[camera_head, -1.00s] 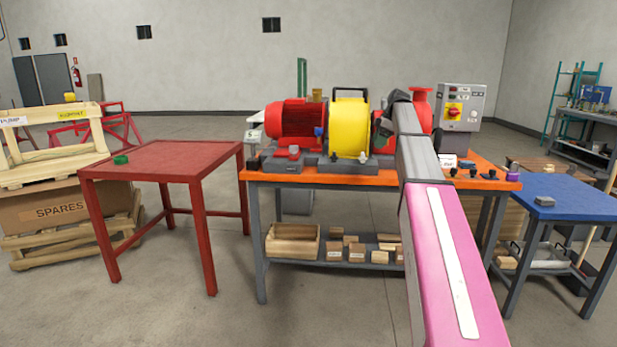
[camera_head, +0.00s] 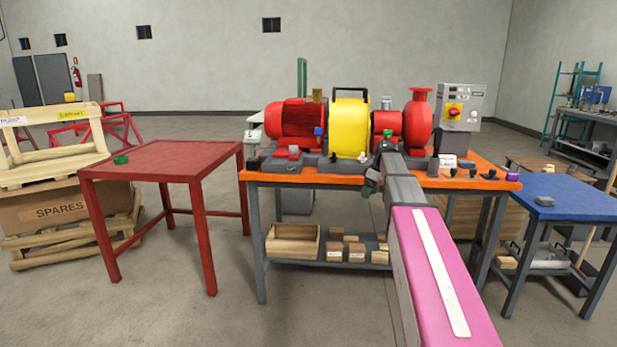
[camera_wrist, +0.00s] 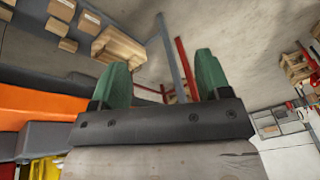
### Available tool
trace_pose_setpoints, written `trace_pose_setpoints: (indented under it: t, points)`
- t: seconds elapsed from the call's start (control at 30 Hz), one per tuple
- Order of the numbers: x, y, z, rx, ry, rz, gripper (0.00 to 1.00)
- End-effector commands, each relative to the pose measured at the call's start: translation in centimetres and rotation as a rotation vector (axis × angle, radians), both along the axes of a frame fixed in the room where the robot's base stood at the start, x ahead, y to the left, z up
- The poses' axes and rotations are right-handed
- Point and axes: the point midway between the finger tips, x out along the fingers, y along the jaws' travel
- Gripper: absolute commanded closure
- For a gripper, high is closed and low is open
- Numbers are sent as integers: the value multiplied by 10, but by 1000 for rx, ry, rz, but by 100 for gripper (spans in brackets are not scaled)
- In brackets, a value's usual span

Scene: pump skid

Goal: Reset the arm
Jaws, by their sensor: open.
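My gripper shows in the wrist view (camera_wrist: 160,85) with its two green fingers spread apart and nothing between them. In the head view my pink and grey arm reaches forward to the front edge of the orange-topped pump bench (camera_head: 310,179). The wrist end is low by that front edge, and the fingers are too small and hidden there to make out. The wrist view looks past the fingers toward the floor and the lower shelf, with the orange bench edge (camera_wrist: 40,103) at left.
On the bench stand a red motor (camera_head: 295,118), a yellow guard (camera_head: 349,125), a red pump (camera_head: 418,117) and a control box (camera_head: 461,107). A red table (camera_head: 165,160) stands left, a blue table (camera_head: 562,197) right. Wooden blocks and a wooden box (camera_head: 293,241) sit on the lower shelf.

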Motion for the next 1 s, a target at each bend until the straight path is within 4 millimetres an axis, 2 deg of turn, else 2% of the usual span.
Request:
trace_pose_setpoints:
  t: [0.03,0.1,0.4,0.7,1.0]
  points:
    - [-16,5,-19,-10,16,-37,30]
    - [-30,9,-40,-23,34,-97,30]
    - [-95,26,-124,-87,98,-344,30]
    - [-168,39,-193,-150,140,-581,30]
    - [-246,47,-246,-208,160,-807,30]
